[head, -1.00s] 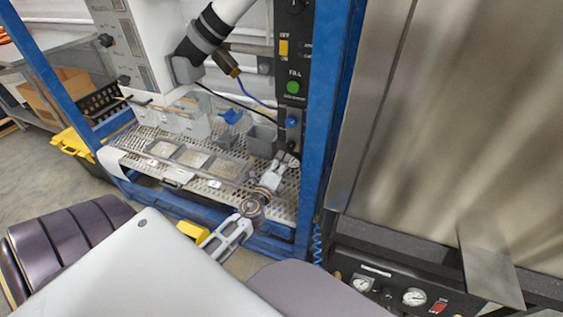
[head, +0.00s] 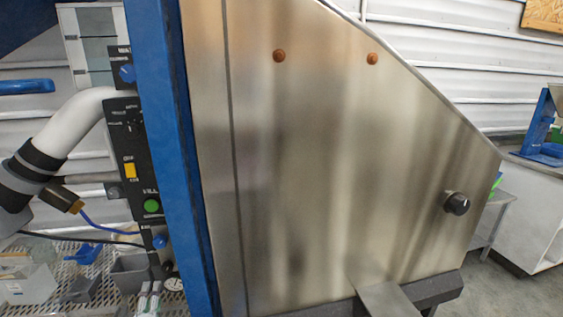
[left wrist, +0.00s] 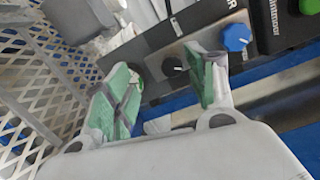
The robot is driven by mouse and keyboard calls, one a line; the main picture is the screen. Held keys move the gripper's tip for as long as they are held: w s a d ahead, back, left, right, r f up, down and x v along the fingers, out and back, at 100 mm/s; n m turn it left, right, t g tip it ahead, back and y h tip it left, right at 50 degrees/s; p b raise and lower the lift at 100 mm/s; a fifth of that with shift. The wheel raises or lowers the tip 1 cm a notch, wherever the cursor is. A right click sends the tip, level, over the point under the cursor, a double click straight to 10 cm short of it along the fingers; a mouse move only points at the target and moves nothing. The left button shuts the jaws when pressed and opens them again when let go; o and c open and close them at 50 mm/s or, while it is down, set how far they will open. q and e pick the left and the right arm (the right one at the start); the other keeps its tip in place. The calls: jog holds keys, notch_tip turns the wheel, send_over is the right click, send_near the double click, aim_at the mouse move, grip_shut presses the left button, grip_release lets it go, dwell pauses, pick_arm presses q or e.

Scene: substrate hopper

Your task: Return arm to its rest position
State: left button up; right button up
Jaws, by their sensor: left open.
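In the head view only the tip of my left gripper (head: 150,292) shows, at the lower left edge below the black control panel (head: 130,150). In the left wrist view my left gripper (left wrist: 165,92) has its two green-padded fingers spread apart, with nothing between them. Beyond the fingers is a panel with a black knob and a blue knob (left wrist: 236,37). The rest of the left arm is out of the head view. My right gripper is in neither view.
A large steel hopper (head: 310,180) fills the middle of the head view. A blue post (head: 170,140) stands between it and the control panel. A perforated metal deck (left wrist: 25,75) is close on the left in the wrist view. A grey bin (head: 130,270) stands beside the gripper.

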pick_arm(q)
jog(key=s+a+f+n+g, duration=0.1)
jog(key=s+f+n+g, duration=0.4)
jog(key=f, duration=0.4)
jog(key=s+f+n+g, duration=0.3)
jog(key=f+n+g, duration=0.1)
jog(key=f+n, duration=0.4)
jog(key=s+d+f+g+h, duration=0.3)
jog(key=s+d+f, duration=0.5)
jog(key=d, duration=0.2)
jog(key=s+d+f+n+g+h+p, duration=0.1)
jog(key=s+d+f+g+h, duration=0.1)
jog(key=s+d+f, duration=0.7)
jog(key=shift+d+f+g+h, duration=0.25)
jog(key=shift+d+g+h, duration=0.15)
jog(key=shift+d+h, duration=0.4)
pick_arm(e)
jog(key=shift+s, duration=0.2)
pick_arm(q)
jog(key=shift+f+p, duration=0.1)
jog(key=shift+p, duration=0.35)
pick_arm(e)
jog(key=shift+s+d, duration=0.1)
